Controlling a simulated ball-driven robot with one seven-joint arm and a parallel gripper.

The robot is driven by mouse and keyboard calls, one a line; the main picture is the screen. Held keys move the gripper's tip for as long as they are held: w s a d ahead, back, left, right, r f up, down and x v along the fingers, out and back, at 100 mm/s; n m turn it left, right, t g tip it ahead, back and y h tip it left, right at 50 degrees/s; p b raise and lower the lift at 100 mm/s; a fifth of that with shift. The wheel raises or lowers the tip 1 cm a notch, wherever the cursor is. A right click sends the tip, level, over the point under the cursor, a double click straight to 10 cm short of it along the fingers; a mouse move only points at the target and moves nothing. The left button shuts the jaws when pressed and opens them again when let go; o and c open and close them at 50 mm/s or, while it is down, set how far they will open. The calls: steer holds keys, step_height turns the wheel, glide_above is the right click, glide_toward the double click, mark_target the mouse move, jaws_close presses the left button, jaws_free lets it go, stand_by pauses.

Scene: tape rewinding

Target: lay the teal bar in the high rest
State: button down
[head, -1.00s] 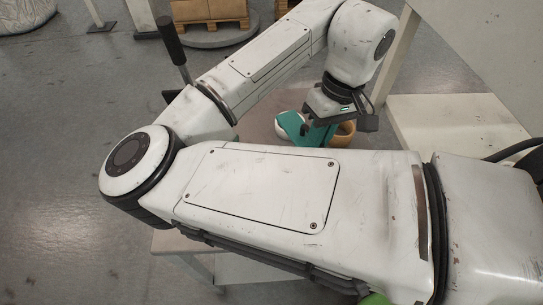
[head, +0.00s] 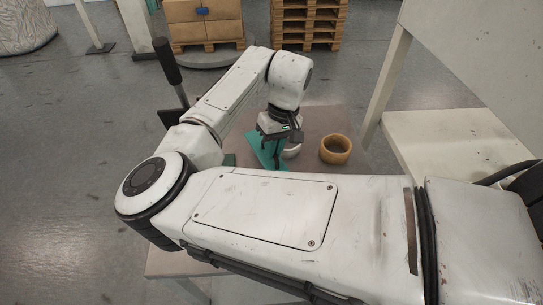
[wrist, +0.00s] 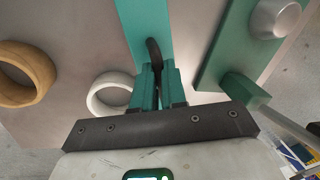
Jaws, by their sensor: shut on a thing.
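My gripper (wrist: 157,88) is shut on a dark curved grip (wrist: 153,48) that stands on the flat teal bar (wrist: 140,18). In the wrist view the bar runs from below the fingers to the top edge. In the head view the teal bar (head: 264,153) shows beneath my gripper (head: 272,140), left of the rings. A green board (wrist: 222,45), with a silver round knob (wrist: 275,17) and a green block (wrist: 245,90), lies right of the bar in the wrist view. I cannot tell whether it holds the high rest. The bar's near end is hidden.
A white ring (wrist: 110,95) stands close left of the fingers, and a tan ring (wrist: 25,75) is farther left. The tan ring (head: 335,149) has clear tabletop around it. A pale shelf (head: 440,140) is at the right.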

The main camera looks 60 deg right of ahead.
steer(key=shift+w+f, duration=0.15)
steer(key=shift+f, duration=0.05)
steer(key=shift+w+d+f+p, duration=0.1)
steer(key=shift+f+p, duration=0.05)
steer(key=shift+f, duration=0.75)
steer(key=shift+w+f+p, duration=0.1)
steer(key=shift+f+p, duration=0.05)
steer(key=shift+f, duration=0.7)
steer(key=shift+f, duration=0.15)
steer(key=c, duration=1.2)
jaws_free()
